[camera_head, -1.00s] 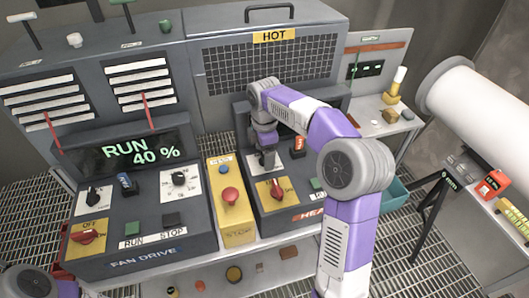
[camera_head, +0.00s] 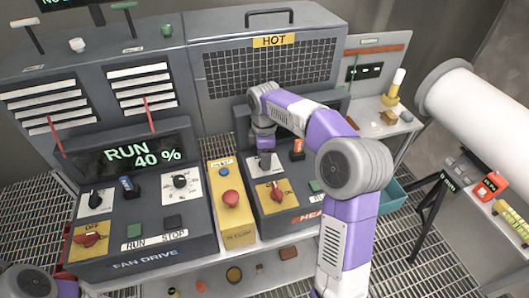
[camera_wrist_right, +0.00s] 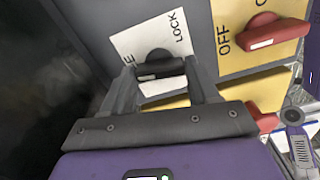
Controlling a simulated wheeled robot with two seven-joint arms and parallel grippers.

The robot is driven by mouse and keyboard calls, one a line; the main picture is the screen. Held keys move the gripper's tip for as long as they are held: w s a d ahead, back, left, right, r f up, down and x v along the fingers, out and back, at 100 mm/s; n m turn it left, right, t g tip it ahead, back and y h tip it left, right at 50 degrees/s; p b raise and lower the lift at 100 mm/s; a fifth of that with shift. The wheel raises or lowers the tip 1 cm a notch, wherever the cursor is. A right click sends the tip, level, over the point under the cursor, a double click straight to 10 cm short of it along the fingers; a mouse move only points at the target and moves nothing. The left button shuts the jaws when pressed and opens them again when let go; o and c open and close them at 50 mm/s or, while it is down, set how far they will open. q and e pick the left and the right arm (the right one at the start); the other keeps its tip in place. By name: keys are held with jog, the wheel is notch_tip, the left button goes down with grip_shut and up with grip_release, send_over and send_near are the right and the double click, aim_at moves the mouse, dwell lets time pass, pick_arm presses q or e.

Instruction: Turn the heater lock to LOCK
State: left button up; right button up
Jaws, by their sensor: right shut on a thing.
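In the right wrist view the heater lock is a black knob (camera_wrist_right: 160,62) on a white plate (camera_wrist_right: 140,42) printed LOCK at the upper right; a letter E shows at the left. My right gripper (camera_wrist_right: 160,74) has one finger on each side of the knob and is shut on it. Where the knob points is hard to tell. In the head view my right arm reaches over the heater console, its gripper (camera_head: 264,146) at the lock knob, partly hidden by the arm. Only a link of my left arm shows at the bottom left; its gripper is out of view.
A red switch on a yellow plate (camera_head: 289,186) marked OFF sits close to the lock. The yellow box with a red stop button (camera_head: 230,198) stands just left of the heater console. The fan drive console (camera_head: 115,230) reads RUN 40 %.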

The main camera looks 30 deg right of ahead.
jog(key=m+p, duration=0.2)
jog(key=m, duration=0.1)
jog(key=shift+r+m, duration=0.15)
jog(key=shift+m, duration=0.15)
jog(key=m+p, duration=0.1)
jog(key=m, duration=0.2)
jog(key=shift+m+p, duration=0.3)
jog(key=m+p, duration=0.1)
jog(key=m, duration=0.3)
jog(key=shift+m, duration=0.3)
jog(key=shift+m+p, duration=0.75)
jog(key=shift+m, duration=1.45)
jog(key=o, duration=1.1)
jog(key=shift+c, duration=0.2)
